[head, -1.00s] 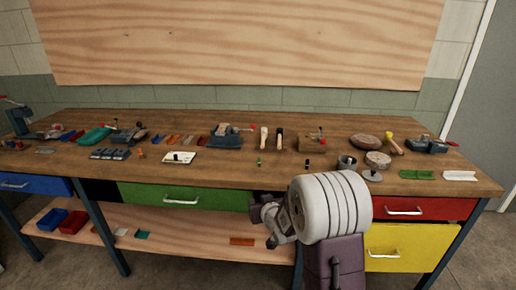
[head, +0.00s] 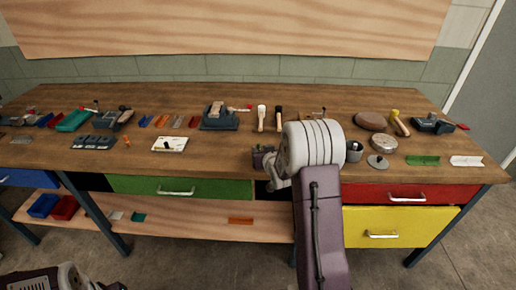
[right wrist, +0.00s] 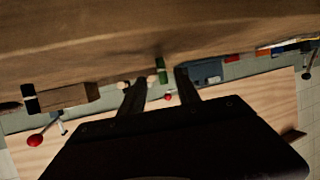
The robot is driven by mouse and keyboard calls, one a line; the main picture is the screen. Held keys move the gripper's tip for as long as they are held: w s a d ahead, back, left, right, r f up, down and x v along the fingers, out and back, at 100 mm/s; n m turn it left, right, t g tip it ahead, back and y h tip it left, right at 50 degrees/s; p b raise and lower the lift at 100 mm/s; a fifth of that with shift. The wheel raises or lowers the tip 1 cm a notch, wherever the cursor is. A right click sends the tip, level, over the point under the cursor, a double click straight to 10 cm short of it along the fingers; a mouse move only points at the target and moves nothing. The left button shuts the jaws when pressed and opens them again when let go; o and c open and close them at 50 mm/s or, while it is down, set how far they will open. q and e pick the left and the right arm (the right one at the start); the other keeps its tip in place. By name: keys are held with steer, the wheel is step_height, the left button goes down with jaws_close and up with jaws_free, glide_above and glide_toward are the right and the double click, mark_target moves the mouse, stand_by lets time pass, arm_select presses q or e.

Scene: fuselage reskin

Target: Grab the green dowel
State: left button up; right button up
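The green dowel (right wrist: 161,70) is a small upright peg on the workbench. In the right wrist view it shows between the two dark fingers of my right gripper (right wrist: 160,79), which are apart with nothing between them but the dowel beyond. In the head view my right gripper (head: 263,158) is at the bench's front edge, and my arm hides the dowel. I cannot tell how far the fingertips are from the dowel. Part of my left arm shows at the lower left of the head view, but its gripper does not.
The workbench (head: 225,167) holds a white card (head: 170,144), a vise-like block (head: 219,117), two upright-looking mallets, round discs (head: 377,162) and a green angle piece (head: 422,160). Drawers, including a green one (head: 150,187), sit below the front edge.

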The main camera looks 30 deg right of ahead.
mark_target(259, 148)
steer(key=shift+w+f, duration=0.2)
steer(key=shift+w, duration=0.15)
steer(key=x, duration=0.4)
steer(key=shift+a, duration=0.1)
steer(key=shift+s, duration=0.15)
steer(key=shift+c, duration=0.7)
jaws_close()
step_height(259, 148, up, 10)
steer(key=shift+f+p, duration=0.15)
steer(key=shift+p, duration=0.6)
